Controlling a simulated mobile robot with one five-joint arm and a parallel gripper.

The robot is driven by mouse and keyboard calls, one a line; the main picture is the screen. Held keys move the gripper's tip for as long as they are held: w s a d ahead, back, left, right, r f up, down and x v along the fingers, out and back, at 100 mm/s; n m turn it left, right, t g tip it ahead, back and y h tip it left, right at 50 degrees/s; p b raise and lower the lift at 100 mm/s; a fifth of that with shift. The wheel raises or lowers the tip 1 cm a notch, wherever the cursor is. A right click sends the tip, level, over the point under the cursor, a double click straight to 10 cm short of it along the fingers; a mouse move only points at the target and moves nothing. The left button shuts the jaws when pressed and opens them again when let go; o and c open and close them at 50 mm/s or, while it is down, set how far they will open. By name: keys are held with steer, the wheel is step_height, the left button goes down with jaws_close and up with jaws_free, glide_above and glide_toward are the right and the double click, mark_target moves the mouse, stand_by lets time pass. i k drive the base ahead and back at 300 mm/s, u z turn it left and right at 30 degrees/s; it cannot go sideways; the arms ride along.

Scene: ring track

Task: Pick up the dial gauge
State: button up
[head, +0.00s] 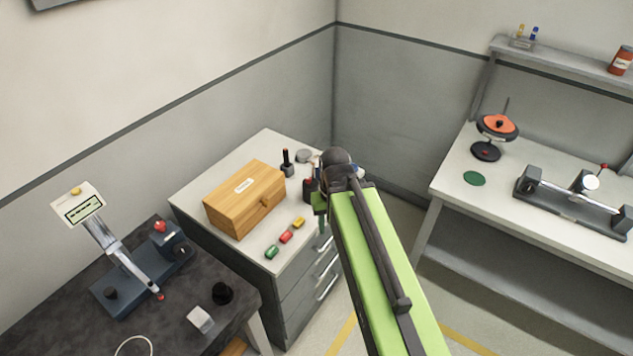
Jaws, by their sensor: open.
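The dial gauge (591,182) looks like the small round white-faced piece on the right bench. It sits at a dark fixture with a bright horizontal bar (575,195), with a red knob just above it. I cannot tell how it is held there. My green arm reaches up through the middle of the view. My gripper (313,189) is at its far end, over the right edge of the drawer cabinet, far to the left of the gauge. It is open, small and partly hidden by the arm, and I see nothing held in it.
The drawer cabinet (205,180) carries a wooden box (245,200), several coloured pieces and small dark items. A dark bench (60,290) at left holds an instrument with a display (84,209). The right bench (455,190) also has an orange-disc stand (497,127) and green disc (474,179), under a shelf (560,58).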

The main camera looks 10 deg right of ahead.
mark_target(314, 186)
steer(key=u, duration=3.6)
steer(key=k, duration=1.3)
steer(key=z, duration=1)
steer(key=i, duration=1)
steer(key=z, duration=0.05)
